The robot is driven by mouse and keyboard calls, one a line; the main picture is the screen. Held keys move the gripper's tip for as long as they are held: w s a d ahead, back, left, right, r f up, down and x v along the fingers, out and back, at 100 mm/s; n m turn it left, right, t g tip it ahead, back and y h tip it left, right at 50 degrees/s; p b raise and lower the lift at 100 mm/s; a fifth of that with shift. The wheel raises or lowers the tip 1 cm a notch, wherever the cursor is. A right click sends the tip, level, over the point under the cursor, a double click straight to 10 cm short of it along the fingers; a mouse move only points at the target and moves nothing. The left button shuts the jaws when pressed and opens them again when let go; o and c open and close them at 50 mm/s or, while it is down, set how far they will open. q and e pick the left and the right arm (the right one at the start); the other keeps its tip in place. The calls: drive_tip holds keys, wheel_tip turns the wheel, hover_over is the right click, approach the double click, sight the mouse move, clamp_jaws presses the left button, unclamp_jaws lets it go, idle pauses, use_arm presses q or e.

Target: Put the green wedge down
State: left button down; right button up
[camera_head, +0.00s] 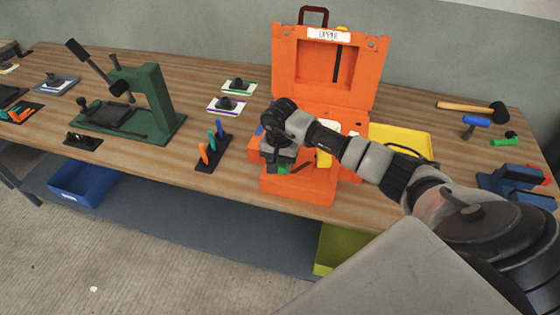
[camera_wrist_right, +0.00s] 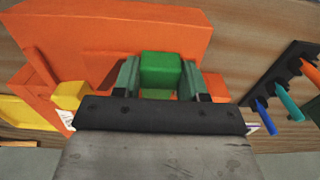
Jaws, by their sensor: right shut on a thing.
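The green wedge (camera_wrist_right: 160,72) sits between the two fingers of my right gripper (camera_wrist_right: 160,80) in the right wrist view. In the head view, my right gripper (camera_head: 281,168) is over the front left part of the open orange case (camera_head: 300,189), shut on the green wedge, of which only a little shows. The case's orange surface (camera_wrist_right: 130,35) lies behind the wedge in the wrist view. I cannot tell whether the wedge touches it. My left gripper is not in view.
A yellow block (camera_wrist_right: 72,95) is beside the gripper in the case. The case's raised lid (camera_head: 284,65) stands behind. A yellow tray (camera_head: 418,136) lies to the right, a black rack with coloured pegs (camera_head: 212,152) to the left. A green press (camera_head: 155,95) stands further left.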

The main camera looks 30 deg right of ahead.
sight(280, 164)
drive_tip(key=shift+f, duration=0.2)
drive_tip(key=o, duration=1)
drive_tip(key=shift+r, duration=0.15)
drive_tip(key=shift+r, duration=0.25)
wheel_tip(280, 164, up, 12)
drive_tip(key=b, duration=0.2)
drive_tip(key=shift+f+b, duration=0.15)
drive_tip(key=shift+b, duration=0.15)
